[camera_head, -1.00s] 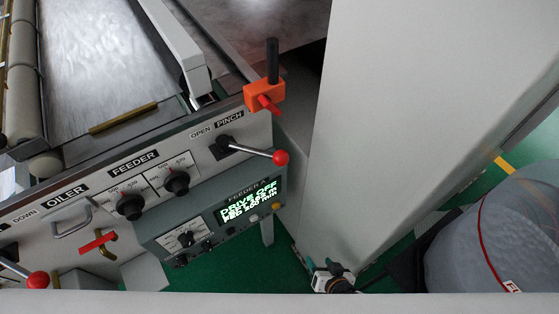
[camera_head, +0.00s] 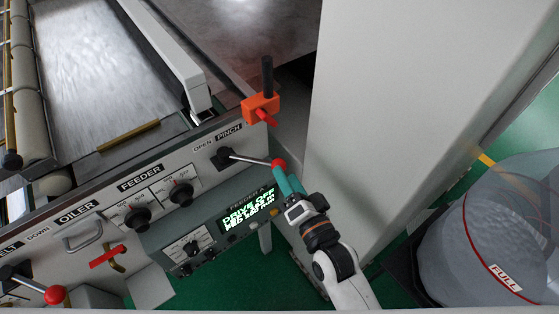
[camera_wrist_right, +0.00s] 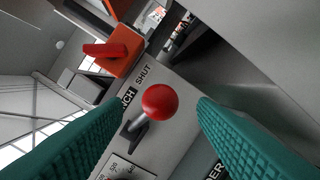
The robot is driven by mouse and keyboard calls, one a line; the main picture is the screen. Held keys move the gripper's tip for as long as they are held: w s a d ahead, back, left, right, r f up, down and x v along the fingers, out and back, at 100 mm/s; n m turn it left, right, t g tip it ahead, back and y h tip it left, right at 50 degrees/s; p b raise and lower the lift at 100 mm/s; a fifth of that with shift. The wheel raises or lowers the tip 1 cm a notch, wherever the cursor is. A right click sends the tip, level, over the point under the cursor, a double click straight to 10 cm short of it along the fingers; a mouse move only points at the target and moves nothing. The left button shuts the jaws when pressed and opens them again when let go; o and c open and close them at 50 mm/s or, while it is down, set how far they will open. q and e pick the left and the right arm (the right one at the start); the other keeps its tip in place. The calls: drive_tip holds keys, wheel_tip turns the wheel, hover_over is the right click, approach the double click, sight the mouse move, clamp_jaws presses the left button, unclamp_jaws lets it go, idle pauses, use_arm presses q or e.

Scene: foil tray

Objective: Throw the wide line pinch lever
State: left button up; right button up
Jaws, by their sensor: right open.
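The pinch lever (camera_head: 247,160) is a metal rod with a red ball knob on the panel beside the OPEN and PINCH labels. It points right, toward the big grey cabinet side. My right gripper (camera_head: 284,178) has teal fingers and is at the lever's red knob. In the right wrist view the red knob (camera_wrist_right: 160,102) shows between the two spread, open fingers, and the label there reads SHUT. I cannot tell whether a finger touches the knob. My left gripper is not in view.
An orange clamp (camera_head: 260,108) with a black post sits just above the lever. Below are the FEEDER display box (camera_head: 222,234) and knobs. Another red-knobbed lever (camera_head: 55,295) is at lower left. A grey cabinet (camera_head: 400,100) stands right of my right arm; a translucent FULL bin (camera_head: 470,230) is beyond.

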sight(280, 164)
drive_tip(key=x, duration=0.5)
drive_tip(key=shift+p, duration=0.3)
clamp_jaws()
